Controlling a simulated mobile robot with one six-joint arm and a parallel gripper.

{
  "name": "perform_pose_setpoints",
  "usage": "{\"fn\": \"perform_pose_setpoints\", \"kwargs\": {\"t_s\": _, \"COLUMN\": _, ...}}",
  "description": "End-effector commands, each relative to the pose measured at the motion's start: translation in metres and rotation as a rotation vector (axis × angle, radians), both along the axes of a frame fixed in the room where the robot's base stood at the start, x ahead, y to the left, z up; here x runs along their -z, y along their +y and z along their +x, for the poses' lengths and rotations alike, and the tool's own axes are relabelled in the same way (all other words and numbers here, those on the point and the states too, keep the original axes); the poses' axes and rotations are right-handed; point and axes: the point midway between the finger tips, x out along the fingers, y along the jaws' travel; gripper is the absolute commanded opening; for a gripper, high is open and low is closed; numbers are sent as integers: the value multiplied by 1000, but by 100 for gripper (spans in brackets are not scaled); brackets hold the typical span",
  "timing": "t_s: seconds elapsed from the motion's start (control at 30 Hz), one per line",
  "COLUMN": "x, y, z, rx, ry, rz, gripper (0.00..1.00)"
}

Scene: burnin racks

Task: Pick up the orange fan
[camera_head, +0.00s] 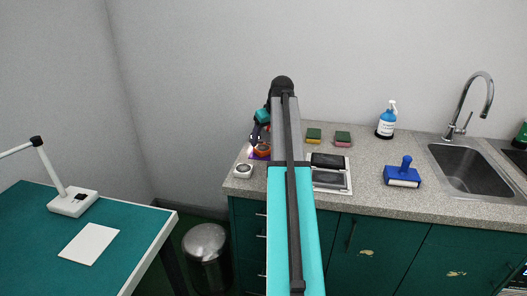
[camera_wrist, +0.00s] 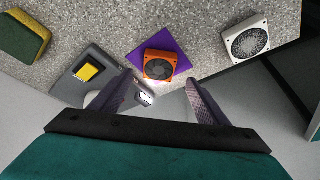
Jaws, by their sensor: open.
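The orange fan (camera_wrist: 159,65) is a small square fan with a dark round grille. In the wrist view it lies on a purple square (camera_wrist: 180,54) on the speckled counter, just beyond and between my fingertips. My gripper (camera_wrist: 163,85) is open, with nothing between its two dark fingers. In the head view the orange fan (camera_head: 262,149) sits at the left part of the counter, partly covered by my arm, and the purple square (camera_head: 258,157) shows at its edge. My gripper (camera_head: 256,137) is close above it there.
A white fan (camera_wrist: 247,38) lies right of the orange fan, near the counter edge. A grey item with a yellow block (camera_wrist: 87,72) lies to the left. Sponges (camera_head: 314,135), a blue brush (camera_head: 403,174), a spray bottle (camera_head: 387,121) and a sink (camera_head: 470,170) are further right.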

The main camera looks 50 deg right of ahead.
Motion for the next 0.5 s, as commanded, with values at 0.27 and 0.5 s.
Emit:
{"fn": "perform_pose_setpoints", "kwargs": {"t_s": 0.27, "x": 1, "y": -1, "z": 0, "rx": 1, "ry": 0, "rz": 0, "gripper": 69}}
{"fn": "perform_pose_setpoints", "kwargs": {"t_s": 0.5, "x": 17, "y": -3, "z": 4, "rx": 1, "ry": 2, "rz": 2, "gripper": 69}}
